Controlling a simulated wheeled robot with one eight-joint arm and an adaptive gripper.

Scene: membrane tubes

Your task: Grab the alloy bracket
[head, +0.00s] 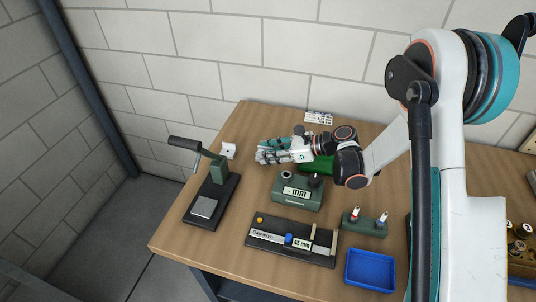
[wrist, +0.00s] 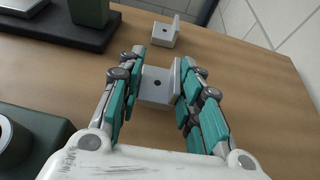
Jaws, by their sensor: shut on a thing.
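My gripper (wrist: 161,68) is shut on a light grey angled bracket (wrist: 158,86), with its teal fingers on both sides of it. The bracket has a flat plate with a dark hole and an upright wall. In the head view my gripper (head: 268,156) is low over the back of the table, and the bracket is mostly hidden by the fingers. A second, similar grey bracket (wrist: 164,36) stands apart, farther off on the wood, and it also shows in the head view (head: 229,150) left of my gripper.
A green lever press (head: 216,170) on a black base stands at the left. A green gauge box (head: 297,191) is just in front of my gripper. A measuring board (head: 291,240), a green holder (head: 364,223) and a blue tray (head: 370,270) lie nearer. A wall rises behind.

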